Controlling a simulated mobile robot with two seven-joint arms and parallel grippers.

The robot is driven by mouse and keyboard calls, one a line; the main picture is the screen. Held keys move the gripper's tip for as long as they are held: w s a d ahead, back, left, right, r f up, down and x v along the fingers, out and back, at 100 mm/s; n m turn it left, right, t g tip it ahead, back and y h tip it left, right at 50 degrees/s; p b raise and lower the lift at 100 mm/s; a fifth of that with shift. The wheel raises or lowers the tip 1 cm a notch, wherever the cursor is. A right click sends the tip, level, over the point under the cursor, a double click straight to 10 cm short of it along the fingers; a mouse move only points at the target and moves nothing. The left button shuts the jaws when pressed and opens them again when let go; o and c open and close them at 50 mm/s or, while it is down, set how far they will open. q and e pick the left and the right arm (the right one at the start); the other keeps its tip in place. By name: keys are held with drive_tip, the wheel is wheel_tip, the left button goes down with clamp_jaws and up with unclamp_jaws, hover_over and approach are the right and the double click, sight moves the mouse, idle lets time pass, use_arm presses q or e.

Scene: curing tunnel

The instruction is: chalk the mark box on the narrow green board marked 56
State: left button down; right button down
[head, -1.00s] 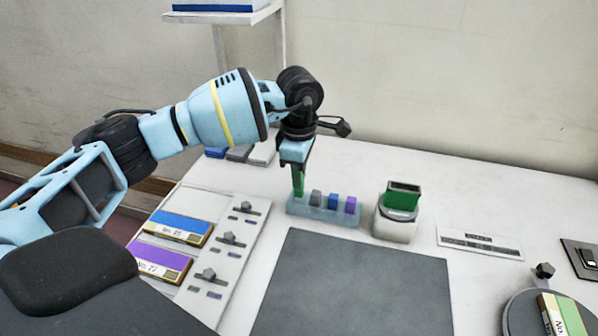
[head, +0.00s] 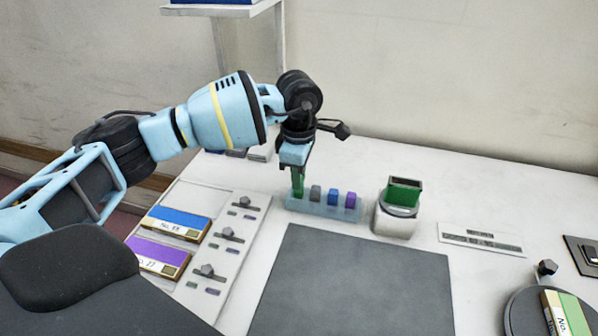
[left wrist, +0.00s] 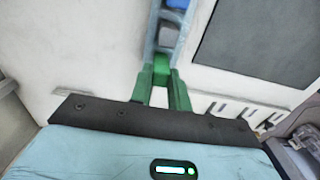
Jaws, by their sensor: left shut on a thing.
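My left gripper (head: 297,184) points down at the left end of a pale blue chalk holder (head: 325,210). It is shut on a green chalk (left wrist: 161,70), which shows between the fingers in the left wrist view. The chalk's lower end appears to be still in the holder. Grey, blue and purple chalks stand in the other slots. A green board (head: 572,314) with a cream label lies on a round dark stand (head: 520,312) at the right edge. Its label reads "No." and the number cannot be read. My right gripper is out of view.
A dark grey mat (head: 350,285) lies clear in front. A white stand (head: 395,222) with an upright green piece is right of the holder. Blue (head: 180,222) and purple (head: 158,255) boards lie at left beside a panel with knobs (head: 228,235).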

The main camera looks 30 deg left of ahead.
use_arm(q)
drive_tip(key=shift+f, duration=0.15)
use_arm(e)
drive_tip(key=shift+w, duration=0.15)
use_arm(q)
drive_tip(key=c, duration=1.3)
unclamp_jaws()
drive_tip(key=shift+o, duration=0.2)
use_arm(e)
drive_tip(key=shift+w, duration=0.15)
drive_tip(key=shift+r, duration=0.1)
use_arm(q)
drive_tip(key=shift+r+p, duration=0.65)
drive_tip(key=shift+r, duration=0.8)
drive_tip(key=shift+r+p, duration=0.5)
drive_tip(key=shift+r, duration=0.75)
drive_tip(key=shift+r+p, duration=0.35)
drive_tip(key=shift+r, duration=0.55)
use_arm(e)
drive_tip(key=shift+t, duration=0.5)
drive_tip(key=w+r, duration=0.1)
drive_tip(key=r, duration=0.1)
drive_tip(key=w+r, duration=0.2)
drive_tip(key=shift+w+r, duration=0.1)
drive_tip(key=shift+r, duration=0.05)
use_arm(q)
drive_tip(key=shift+f, duration=0.1)
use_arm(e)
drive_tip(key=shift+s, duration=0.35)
